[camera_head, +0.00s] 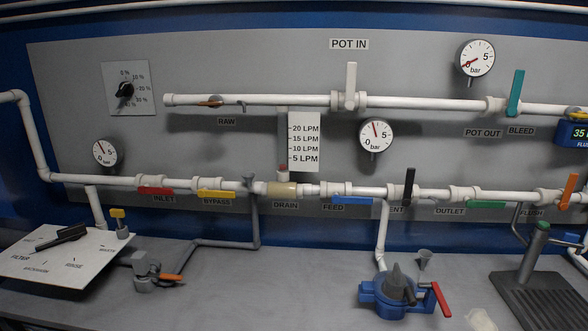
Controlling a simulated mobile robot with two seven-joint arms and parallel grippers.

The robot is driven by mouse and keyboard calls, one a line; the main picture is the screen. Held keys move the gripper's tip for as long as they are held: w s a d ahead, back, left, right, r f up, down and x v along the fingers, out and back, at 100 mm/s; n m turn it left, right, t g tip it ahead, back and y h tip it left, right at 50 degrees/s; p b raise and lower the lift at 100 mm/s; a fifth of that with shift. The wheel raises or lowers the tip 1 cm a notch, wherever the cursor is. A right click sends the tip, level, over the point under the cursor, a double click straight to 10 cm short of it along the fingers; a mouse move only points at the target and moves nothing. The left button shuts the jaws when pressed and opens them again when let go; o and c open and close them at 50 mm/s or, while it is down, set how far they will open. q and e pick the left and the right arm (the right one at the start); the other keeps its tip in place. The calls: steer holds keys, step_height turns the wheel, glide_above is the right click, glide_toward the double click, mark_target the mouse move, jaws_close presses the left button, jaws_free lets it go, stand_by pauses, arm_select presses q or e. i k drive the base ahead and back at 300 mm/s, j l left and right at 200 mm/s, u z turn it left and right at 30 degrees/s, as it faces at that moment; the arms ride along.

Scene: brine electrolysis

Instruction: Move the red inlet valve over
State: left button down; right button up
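The red inlet valve handle (156,191) is on the lower white pipe at the left, just above the INLET label (163,199). It lies flat, in line with the pipe. Neither of my grippers is in view, and nothing covers the handle.
A yellow bypass handle (216,195) sits just right of it, also along the pipe. A filter selector plate (70,282) with a black lever stands at the front left. A blue device (385,300) with another red handle (441,299) stands on the grey bench (270,295).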

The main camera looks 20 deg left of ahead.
mark_target(142, 189)
steer(key=u, duration=1.4)
